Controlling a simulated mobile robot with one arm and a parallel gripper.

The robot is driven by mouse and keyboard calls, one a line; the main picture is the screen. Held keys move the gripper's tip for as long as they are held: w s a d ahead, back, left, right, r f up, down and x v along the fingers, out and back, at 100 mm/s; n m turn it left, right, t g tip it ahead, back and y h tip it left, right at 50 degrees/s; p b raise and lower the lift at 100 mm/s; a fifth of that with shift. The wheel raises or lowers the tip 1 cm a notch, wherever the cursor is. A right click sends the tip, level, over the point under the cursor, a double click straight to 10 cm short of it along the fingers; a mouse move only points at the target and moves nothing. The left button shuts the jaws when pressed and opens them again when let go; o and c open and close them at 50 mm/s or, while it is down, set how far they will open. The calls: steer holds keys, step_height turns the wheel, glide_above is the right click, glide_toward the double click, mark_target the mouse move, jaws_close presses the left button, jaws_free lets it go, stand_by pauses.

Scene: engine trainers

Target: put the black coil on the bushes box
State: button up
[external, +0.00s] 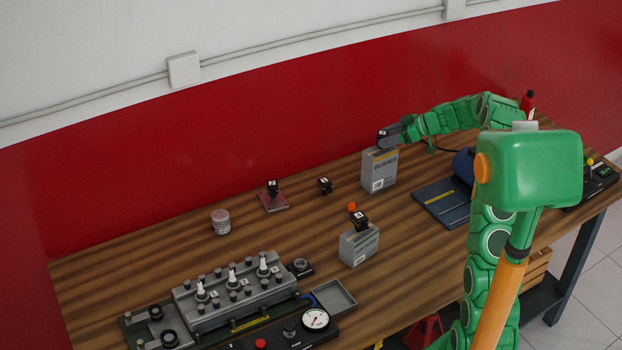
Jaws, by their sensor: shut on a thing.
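The grey bushes box (379,172) stands upright toward the back of the wooden bench, with "BUSHES" printed on its front. My gripper (388,136) is at its top, reaching in from the right. The gripper is shut on a small black coil (383,134), of which a dark side with a pale label shows. The coil is at the box's top face; I cannot tell whether it touches it. The gripper hides part of the coil.
Similar black parts sit on a red plate (274,201), on the bench (325,186) and on another grey box (359,245). An orange ball (351,207) is behind that box. A jar (221,222), an engine block (232,290) and a dark blue folder (442,203) also lie on the bench.

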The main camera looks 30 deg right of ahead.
steer(key=o, duration=1.2)
steer(key=shift+c, duration=0.2)
steer(key=shift+d+r, duration=0.1)
steer(key=shift+r, duration=0.05)
steer(key=v, duration=1.1)
steer(key=shift+s+d+r, duration=0.2)
steer(key=shift+s+d, duration=0.05)
